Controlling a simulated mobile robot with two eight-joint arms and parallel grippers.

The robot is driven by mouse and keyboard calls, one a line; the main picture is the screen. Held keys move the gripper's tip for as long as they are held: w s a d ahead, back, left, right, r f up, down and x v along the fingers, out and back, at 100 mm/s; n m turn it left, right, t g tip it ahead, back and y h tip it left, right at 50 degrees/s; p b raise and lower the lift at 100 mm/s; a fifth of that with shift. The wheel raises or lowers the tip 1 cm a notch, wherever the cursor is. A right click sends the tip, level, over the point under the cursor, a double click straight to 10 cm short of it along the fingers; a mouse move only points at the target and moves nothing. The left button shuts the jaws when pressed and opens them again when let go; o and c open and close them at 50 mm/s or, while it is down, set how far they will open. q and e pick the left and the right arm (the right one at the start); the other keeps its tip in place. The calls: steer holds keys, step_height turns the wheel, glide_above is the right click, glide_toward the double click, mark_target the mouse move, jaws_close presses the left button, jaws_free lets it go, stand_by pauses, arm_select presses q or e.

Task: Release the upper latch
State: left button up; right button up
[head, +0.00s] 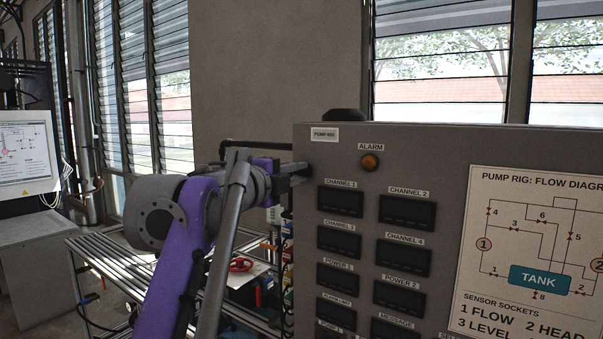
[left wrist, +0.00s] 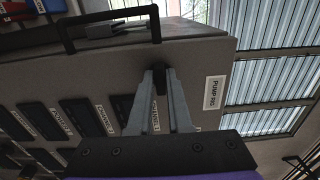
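My left gripper (head: 298,169) reaches the upper left edge of the grey pump rig cabinet (head: 440,145) in the head view. In the left wrist view its two grey fingers (left wrist: 160,77) point at the cabinet's edge, with a gap between them. A small dark piece (left wrist: 158,80) lies between the fingertips; it may be the upper latch, but I cannot tell for sure. Whether the fingers press on it is not clear. Another small grey fitting (left wrist: 108,31) shows behind the black handle. My right gripper is not in view.
The black bar handle (left wrist: 112,15) stands off the cabinet beside the fingertips. A metal-framed bench (head: 95,245) with small parts stands behind my left arm.

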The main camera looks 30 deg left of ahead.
arm_select(q)
steer(key=o, duration=0.4)
steer(key=shift+o, duration=0.2)
steer(key=s, duration=0.7)
steer(key=shift+a, duration=0.25)
